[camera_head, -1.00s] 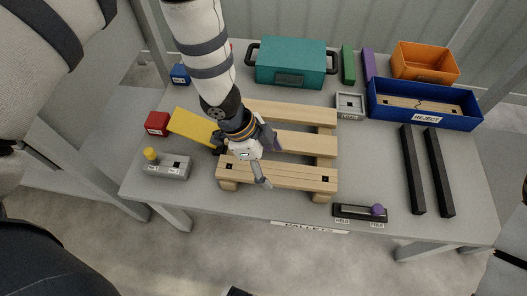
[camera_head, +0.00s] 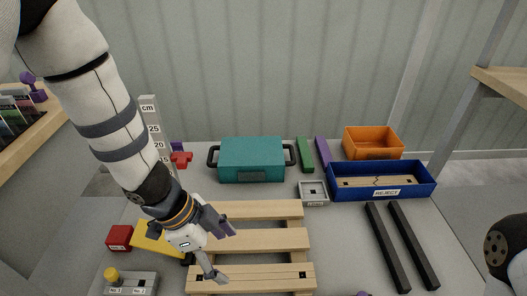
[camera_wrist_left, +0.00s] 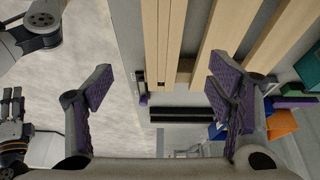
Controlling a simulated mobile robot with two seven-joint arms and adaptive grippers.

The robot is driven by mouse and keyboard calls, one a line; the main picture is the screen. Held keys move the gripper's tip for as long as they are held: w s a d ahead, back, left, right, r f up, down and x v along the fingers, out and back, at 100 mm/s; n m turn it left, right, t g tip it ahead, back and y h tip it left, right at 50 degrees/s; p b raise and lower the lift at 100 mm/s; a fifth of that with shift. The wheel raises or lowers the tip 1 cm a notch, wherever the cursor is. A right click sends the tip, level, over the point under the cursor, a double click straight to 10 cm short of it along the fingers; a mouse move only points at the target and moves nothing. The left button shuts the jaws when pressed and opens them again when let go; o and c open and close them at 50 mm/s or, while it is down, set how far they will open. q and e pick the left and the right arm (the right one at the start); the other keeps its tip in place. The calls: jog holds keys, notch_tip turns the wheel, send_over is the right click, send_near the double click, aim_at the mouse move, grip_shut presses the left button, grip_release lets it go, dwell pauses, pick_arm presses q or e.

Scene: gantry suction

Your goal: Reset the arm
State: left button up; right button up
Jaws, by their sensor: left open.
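My left gripper (camera_head: 222,253) is open and empty above the left part of the wooden pallet (camera_head: 262,240). Its two purple-padded fingers are spread apart in the left wrist view (camera_wrist_left: 160,95), with pallet slats (camera_wrist_left: 196,40) beyond them. My left arm reaches down from the upper left. A part of my right arm (camera_head: 508,250) shows at the right edge of the head view. My right gripper (camera_wrist_left: 12,108) shows at the left edge of the wrist view, partly cut off; its opening is unclear.
A yellow block (camera_head: 152,238), a red block (camera_head: 119,238) and a grey button box (camera_head: 132,284) lie left of the pallet. Behind are a teal case (camera_head: 252,160), an orange bin (camera_head: 373,143) and a blue reject tray (camera_head: 384,189). Two black bars (camera_head: 388,245) lie right.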

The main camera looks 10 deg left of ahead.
pick_arm(q)
jog(key=s+f+n+g+y+p, duration=0.1)
jog(key=s+f+n+p, duration=0.15)
jog(key=s+n, duration=0.55)
jog(key=s+f+n+g+p, duration=0.1)
jog(key=s+f+n, duration=0.3)
jog(key=s, duration=0.8)
jog(key=s+a+n+g+y, duration=0.1)
jog(key=s+a+n+y, duration=0.2)
jog(key=s+a, duration=0.3)
jog(key=s+f, duration=0.1)
jog(key=s, duration=0.3)
jog(key=shift+s+g+p, duration=0.2)
jog(key=shift+g+p, duration=0.1)
jog(key=shift+p, duration=0.05)
pick_arm(e)
jog(key=w+r+t, duration=0.2)
jog(key=w+r, duration=0.3)
jog(key=shift+r, duration=0.15)
